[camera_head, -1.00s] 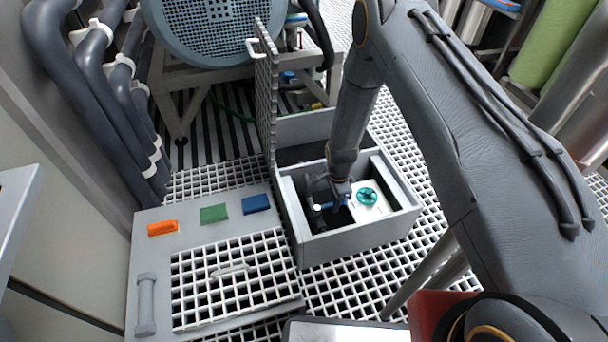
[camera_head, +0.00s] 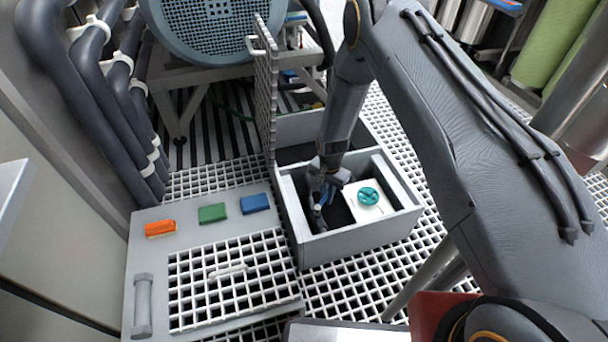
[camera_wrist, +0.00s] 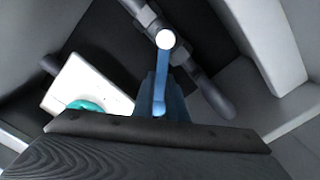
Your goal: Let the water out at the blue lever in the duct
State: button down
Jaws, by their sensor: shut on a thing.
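The blue lever (camera_head: 325,198) is low inside the open grey duct box (camera_head: 352,239). In the wrist view the blue lever (camera_wrist: 163,75) runs from a round white pivot cap (camera_wrist: 165,39) on a dark pipe toward my fingers. It stands at an angle to the pipe. My gripper (camera_head: 331,182) reaches down into the duct and is shut on the lever's free end. In the wrist view my gripper (camera_wrist: 158,112) is at the bottom, and the finger plate hides part of the grip. No water can be made out.
A teal handwheel (camera_head: 368,196) on a white block is close to the right of my gripper. The duct's grey walls surround my gripper. A raised grating lid (camera_head: 266,95) stands at the duct's left. Orange (camera_head: 160,228), green (camera_head: 212,213) and blue (camera_head: 255,204) blocks lie left.

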jog(key=a+n, duration=0.1)
jog(key=w+a+n, duration=0.1)
jog(key=n, duration=0.1)
jog(key=a+n, duration=0.1)
jog(key=n, duration=0.1)
jog(key=a+n, duration=0.1)
jog(key=n, duration=0.1)
jog(key=shift+r+b, duration=0.1)
jog(key=shift+b, duration=0.3)
jog(key=shift+a, duration=0.1)
jog(key=shift+w, duration=0.15)
dwell(2.0)
dwell(2.6)
